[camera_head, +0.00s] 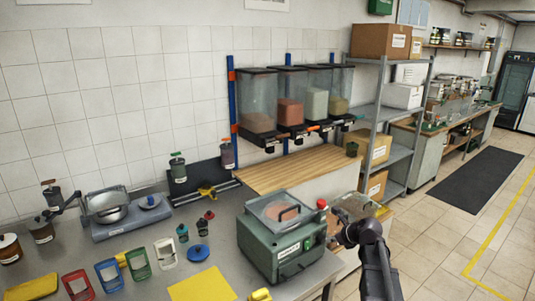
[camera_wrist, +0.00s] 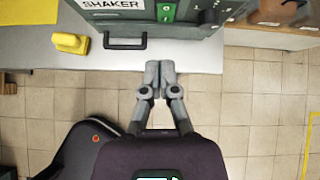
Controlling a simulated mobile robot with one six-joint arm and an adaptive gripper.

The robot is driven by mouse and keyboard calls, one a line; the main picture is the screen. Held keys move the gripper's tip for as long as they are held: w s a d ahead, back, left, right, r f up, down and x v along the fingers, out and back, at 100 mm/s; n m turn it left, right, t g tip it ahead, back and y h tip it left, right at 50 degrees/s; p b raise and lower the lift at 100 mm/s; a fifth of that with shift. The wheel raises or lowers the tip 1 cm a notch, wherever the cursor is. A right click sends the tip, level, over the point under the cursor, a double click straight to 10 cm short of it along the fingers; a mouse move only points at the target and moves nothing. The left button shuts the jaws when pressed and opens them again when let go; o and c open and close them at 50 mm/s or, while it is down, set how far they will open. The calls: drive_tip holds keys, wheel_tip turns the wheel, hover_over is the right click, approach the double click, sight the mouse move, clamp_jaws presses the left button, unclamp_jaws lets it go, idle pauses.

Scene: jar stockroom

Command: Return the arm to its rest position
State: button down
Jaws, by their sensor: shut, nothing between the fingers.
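My gripper (camera_wrist: 160,72) is shut and empty in the wrist view, its fingertips together over the front edge of the grey counter (camera_wrist: 190,62). The green shaker machine (camera_wrist: 182,12) is just beyond the fingertips. In the head view, my dark arm rises at the lower right, and my gripper (camera_head: 338,242) is close to the right side of the shaker machine (camera_head: 287,240). The fingertips are small and hard to make out there.
A yellow-handled tool (camera_wrist: 70,42) lies on the counter left of the machine. Coloured scoops, a scale (camera_head: 125,218) and jars stand further left. Dispensers (camera_head: 258,100) hang above a wooden board (camera_head: 290,168). Open tiled floor (camera_head: 425,255) lies to the right.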

drive_tip(key=s+a+f+n+g+h, duration=0.2)
drive_tip(key=s+a+n+g, duration=0.2)
drive_tip(key=s+n, duration=0.7)
drive_tip(key=s+a+f+n+g+h, duration=0.3)
drive_tip(key=s+n, duration=0.7)
drive_tip(key=n, duration=0.7)
drive_tip(key=shift+s+a+f+g, duration=0.35)
drive_tip(key=shift+s+a+g, duration=0.05)
drive_tip(key=shift+a, duration=0.9)
